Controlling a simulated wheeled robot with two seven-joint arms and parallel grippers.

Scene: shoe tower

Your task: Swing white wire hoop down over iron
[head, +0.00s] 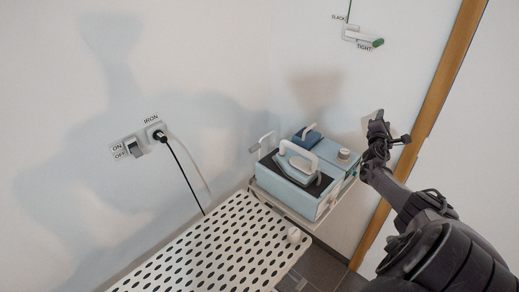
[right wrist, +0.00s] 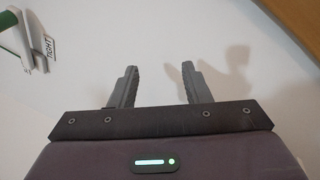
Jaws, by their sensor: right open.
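The iron (head: 297,160), with a white handle, sits on the dark top of a light blue station (head: 296,195) beyond the perforated board. A white bent bar with a grey end, which looks like the wire hoop (head: 265,140), stands up at the station's left side, apart from the iron's handle. My right gripper (head: 378,122) is to the right of the station and above it, near the wall. In the right wrist view its two fingers (right wrist: 160,72) are apart with nothing between them. My left gripper is not in view.
The perforated board (head: 215,245) fills the lower middle. A wall socket with a black plug (head: 160,135) and an ON/OFF switch (head: 134,148) are at left. A green-tipped SLACK/TIGHT lever (head: 365,40) is above. A wooden post (head: 440,105) stands beside my right arm.

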